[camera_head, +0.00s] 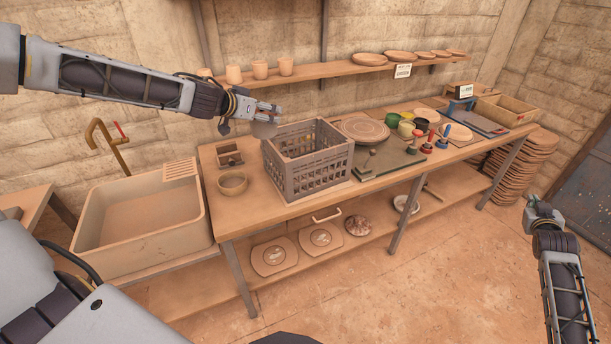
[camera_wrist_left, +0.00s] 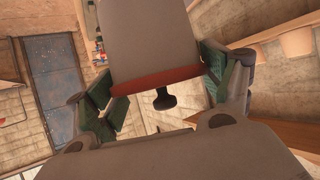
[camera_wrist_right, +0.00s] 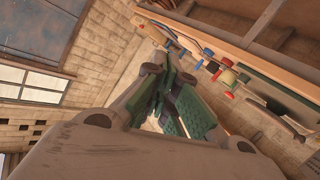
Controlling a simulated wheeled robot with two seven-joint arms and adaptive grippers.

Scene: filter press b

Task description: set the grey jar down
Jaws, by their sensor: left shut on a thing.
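The grey jar (camera_head: 264,130) is in my left gripper (camera_head: 262,107), at the back left corner of the grey crate (camera_head: 310,168) in the head view. In the left wrist view the jar (camera_wrist_left: 150,38) is a large grey body with a red-brown band, between the green finger pads. I cannot tell whether its base touches anything. My right gripper (camera_head: 541,208) is far to the right, away from the table; in the right wrist view its fingers (camera_wrist_right: 174,98) are together with nothing seen between them.
The wooden table (camera_head: 270,205) also holds a bowl (camera_head: 232,183), a small wooden box (camera_head: 229,155), a round plate (camera_head: 363,129) and several coloured pots and tools. A wall shelf (camera_head: 345,69) with cups and plates runs above. A sink (camera_head: 140,215) stands left.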

